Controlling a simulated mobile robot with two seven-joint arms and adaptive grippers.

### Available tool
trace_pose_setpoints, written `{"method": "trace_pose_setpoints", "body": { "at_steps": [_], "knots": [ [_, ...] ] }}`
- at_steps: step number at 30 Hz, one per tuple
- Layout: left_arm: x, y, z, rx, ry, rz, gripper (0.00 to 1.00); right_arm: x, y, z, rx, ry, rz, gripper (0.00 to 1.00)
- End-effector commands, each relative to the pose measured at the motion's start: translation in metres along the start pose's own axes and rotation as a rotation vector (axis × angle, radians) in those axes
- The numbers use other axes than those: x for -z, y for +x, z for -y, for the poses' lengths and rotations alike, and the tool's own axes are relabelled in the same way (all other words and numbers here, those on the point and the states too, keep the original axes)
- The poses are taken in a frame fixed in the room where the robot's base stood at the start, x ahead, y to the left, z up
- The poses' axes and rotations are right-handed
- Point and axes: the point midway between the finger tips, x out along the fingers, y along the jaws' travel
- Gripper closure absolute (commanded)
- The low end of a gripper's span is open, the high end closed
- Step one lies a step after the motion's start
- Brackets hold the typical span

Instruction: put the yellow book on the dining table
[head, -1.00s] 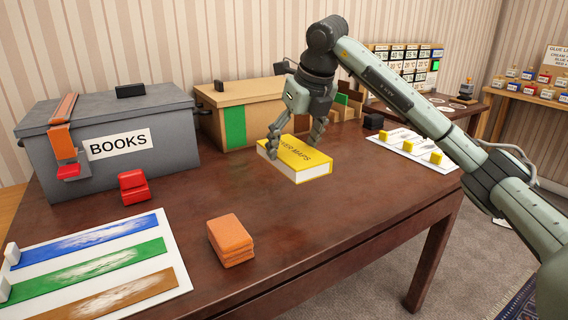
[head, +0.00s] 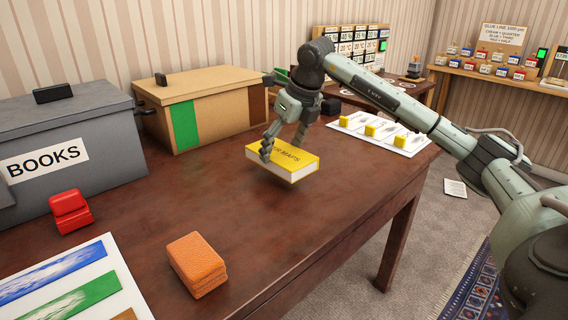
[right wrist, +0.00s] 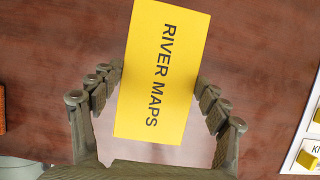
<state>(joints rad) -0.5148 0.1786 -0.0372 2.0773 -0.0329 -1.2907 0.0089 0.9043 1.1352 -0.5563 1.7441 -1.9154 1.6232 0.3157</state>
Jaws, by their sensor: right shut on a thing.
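The yellow book (head: 290,160), with "RIVER MAPS" on its cover, is over the dark brown wooden table (head: 230,215). My right gripper (head: 275,143) is shut on the book, with fingers on both sides of it. In the right wrist view the yellow cover (right wrist: 162,70) lies between the two fingers (right wrist: 158,95). The book seems to be a little above the tabletop; the exact gap is hard to tell. My left gripper is not in view.
A grey box marked BOOKS (head: 100,155) and a tan box with a green stripe (head: 222,115) stand behind. A red object (head: 70,211), an orange stack (head: 196,262) and a white sheet with yellow blocks (head: 405,141) are on the table. The middle is clear.

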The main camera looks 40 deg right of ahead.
Motion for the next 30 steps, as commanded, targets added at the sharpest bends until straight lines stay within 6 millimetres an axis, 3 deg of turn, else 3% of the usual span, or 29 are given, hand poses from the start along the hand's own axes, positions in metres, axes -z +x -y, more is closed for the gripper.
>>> {"method": "trace_pose_setpoints", "body": {
  "at_steps": [5, 13, 23, 24, 28, 30],
  "knots": [
    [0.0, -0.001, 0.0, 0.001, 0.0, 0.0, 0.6, 0.004, 0.006, 0.006, -0.001, -0.001, 0.002, 0.65],
    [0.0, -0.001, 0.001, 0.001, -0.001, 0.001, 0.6, 0.018, 0.038, 0.006, -0.001, -0.001, 0.0, 0.65],
    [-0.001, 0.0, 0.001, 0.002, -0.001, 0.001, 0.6, 0.018, 0.041, 0.006, -0.001, -0.001, 0.002, 0.65],
    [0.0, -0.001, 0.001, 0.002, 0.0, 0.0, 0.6, 0.019, 0.041, 0.006, -0.001, -0.001, 0.0, 0.22],
    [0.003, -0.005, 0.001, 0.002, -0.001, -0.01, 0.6, 0.019, 0.041, 0.006, -0.001, -0.001, 0.0, 0.06],
    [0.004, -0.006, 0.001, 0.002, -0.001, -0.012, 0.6, 0.019, 0.041, 0.006, -0.001, -0.001, 0.0, 0.04]
  ]
}}
